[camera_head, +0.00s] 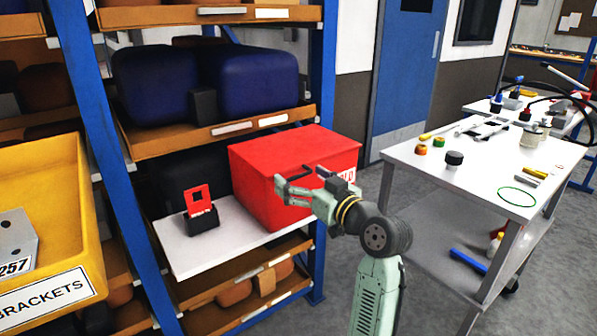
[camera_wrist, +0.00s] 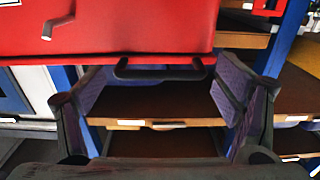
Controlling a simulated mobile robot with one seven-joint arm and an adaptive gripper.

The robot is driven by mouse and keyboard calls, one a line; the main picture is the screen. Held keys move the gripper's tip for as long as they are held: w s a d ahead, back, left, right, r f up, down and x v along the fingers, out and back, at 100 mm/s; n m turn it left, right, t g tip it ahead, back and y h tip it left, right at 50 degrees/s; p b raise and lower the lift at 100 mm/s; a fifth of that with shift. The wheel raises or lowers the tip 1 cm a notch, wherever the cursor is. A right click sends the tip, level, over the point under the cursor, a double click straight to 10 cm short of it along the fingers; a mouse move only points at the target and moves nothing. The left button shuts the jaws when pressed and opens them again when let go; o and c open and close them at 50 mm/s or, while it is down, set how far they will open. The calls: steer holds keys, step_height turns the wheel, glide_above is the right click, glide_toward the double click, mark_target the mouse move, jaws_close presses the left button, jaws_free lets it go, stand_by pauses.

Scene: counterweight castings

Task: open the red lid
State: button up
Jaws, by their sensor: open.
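The red box (camera_head: 262,187) stands on a white shelf board, and its flat red top (camera_head: 295,148) looks closed. In the wrist view a red face (camera_wrist: 130,25) fills the upper part, with a small grey hooked piece (camera_wrist: 57,26) on it. A dark bar handle (camera_wrist: 160,73) runs along the red edge, between my fingers in the picture. My gripper (camera_head: 302,180) is open in front of the box, at its front right. Both fingers also show in the wrist view (camera_wrist: 160,92), spread apart with nothing held. I cannot tell whether they touch the handle.
A red card in a black holder (camera_head: 200,208) stands left of the box on the white board (camera_head: 185,257). Blue shelf uprights (camera_head: 103,120) and a shelf of dark blue castings (camera_head: 155,82) flank it.

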steer(key=shift+w+a, duration=0.45)
steer(key=shift+w, duration=0.1)
steer(key=shift+c, duration=0.5)
